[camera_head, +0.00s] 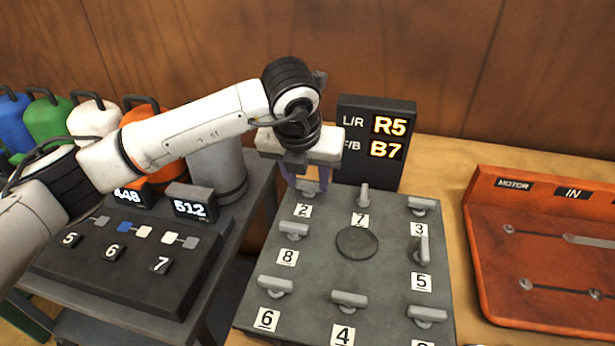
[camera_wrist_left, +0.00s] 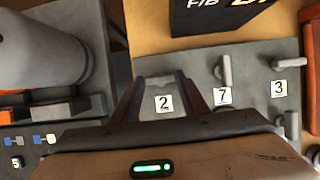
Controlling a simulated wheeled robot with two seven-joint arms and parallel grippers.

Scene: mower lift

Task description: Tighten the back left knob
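The back left knob is the grey one by label 2 on the grey plate (camera_head: 320,270). The knob (camera_head: 306,193) is partly hidden by my left gripper (camera_head: 308,184) in the head view. In the left wrist view the knob (camera_wrist_left: 160,80) lies between the two spread fingertips of my left gripper (camera_wrist_left: 160,78), its bar running crosswise from one finger toward the other. The fingers point down and are open. I cannot tell whether they touch the knob or how deep they sit. My right gripper is in neither view.
A knob at label 7 (camera_head: 364,194) stands close to the right of the left gripper. A black display (camera_head: 376,142) reading R5 and B7 stands behind the plate. An orange panel (camera_head: 550,250) is at right; a dark switch box (camera_head: 110,250) and jugs are at left.

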